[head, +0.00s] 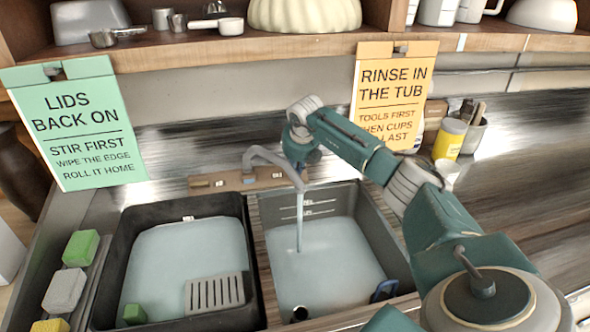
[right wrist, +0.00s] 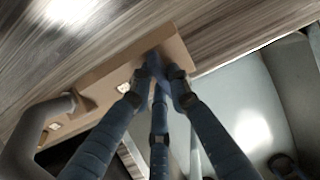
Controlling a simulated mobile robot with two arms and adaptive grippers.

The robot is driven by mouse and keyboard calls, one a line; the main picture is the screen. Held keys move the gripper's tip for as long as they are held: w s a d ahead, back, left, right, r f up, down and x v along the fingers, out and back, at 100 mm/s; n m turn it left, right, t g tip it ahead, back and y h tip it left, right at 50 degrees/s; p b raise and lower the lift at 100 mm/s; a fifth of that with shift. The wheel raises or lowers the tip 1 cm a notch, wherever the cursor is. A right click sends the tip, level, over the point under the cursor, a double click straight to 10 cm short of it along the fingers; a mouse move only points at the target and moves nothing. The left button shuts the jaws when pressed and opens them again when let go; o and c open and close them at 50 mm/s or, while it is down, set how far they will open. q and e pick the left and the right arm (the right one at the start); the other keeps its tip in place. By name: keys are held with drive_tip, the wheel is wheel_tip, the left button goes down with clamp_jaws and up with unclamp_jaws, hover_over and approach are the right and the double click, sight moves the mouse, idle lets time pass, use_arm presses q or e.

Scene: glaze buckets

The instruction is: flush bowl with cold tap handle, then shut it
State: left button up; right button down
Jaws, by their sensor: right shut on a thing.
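My right gripper (head: 300,158) reaches over the tap base at the back of the sink. In the right wrist view its fingers (right wrist: 158,80) are closed together at the end of the tan tap base (right wrist: 120,88). They are shut on the cold tap handle, which they mostly hide. The grey curved spout (head: 275,157) sends a thin water stream (head: 299,222) into the right sink bowl (head: 372,222), which holds pale water. Part of the spout shows in the wrist view (right wrist: 30,130). My left gripper is not in view.
A dark tub (head: 120,250) of pale water stands left, with a slotted grey piece (head: 215,293) and green block (head: 134,314). Sponges (head: 80,248) line its left. A yellow tin (head: 450,138) stands back right. A shelf (head: 300,44) runs above.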

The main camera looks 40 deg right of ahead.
idle(0.3)
drive_tip(key=c, duration=1.6)
unclamp_jaws()
drive_tip(key=shift+r, duration=0.1)
drive_tip(key=shift+c, duration=0.2)
drive_tip(key=v, duration=1.2)
drive_tip(key=shift+s+a, duration=0.15)
